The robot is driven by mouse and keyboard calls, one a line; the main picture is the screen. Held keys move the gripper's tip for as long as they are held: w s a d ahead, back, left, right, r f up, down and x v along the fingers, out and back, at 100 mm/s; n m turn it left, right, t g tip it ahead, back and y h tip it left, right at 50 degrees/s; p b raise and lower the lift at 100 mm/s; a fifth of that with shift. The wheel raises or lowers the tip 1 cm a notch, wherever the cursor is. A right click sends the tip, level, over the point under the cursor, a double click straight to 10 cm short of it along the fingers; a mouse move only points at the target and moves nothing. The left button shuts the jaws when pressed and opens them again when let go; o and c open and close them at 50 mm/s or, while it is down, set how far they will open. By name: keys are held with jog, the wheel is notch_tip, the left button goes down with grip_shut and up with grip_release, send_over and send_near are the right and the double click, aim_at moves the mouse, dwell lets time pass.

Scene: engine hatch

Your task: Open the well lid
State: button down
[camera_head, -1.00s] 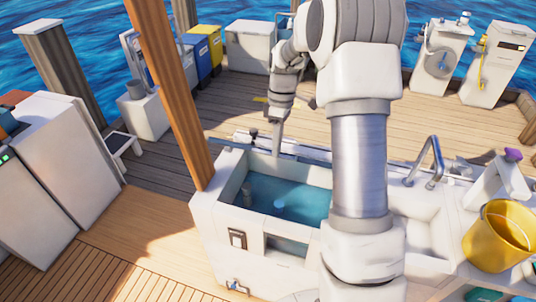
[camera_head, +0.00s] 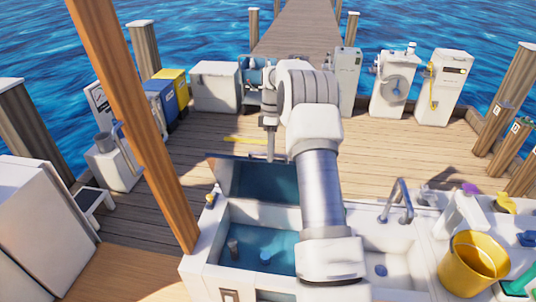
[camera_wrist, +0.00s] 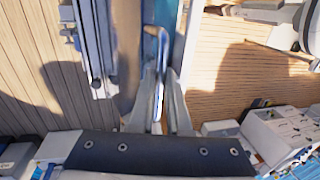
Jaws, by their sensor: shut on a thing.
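The well (camera_head: 207,240) is a white-walled basin with a blue-green inside, left of my arm in the head view, and its top is uncovered. The well lid (camera_head: 243,180) stands raised at the basin's far side, its dark teal inner face toward the head camera. My arm hides the right end of both. My gripper (camera_head: 270,155) is at the lid's upper edge. In the wrist view my gripper (camera_wrist: 159,85) is shut with a thin pale-blue bar (camera_wrist: 161,50) between its fingers; it appears to be the lid's handle or edge.
A wooden post (camera_head: 135,125) rises left of the well. A sink with a tap (camera_head: 400,200) and a yellow bucket (camera_head: 474,262) are at the right. White cabinets and colored bins line the far deck edge. The deck (camera_head: 395,150) beyond the counter is largely clear.

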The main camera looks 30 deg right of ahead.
jog(key=shift+w+d+f, duration=0.25)
jog(key=shift+d, duration=0.25)
jog(key=c, duration=0.9)
grip_release()
jog(key=shift+w+f, duration=0.1)
jog(key=shift+w, duration=0.05)
jog(key=shift+a+r, duration=0.15)
jog(key=shift+r, duration=0.05)
jog(key=shift+r, duration=0.1)
jog(key=shift+v, duration=5.9)
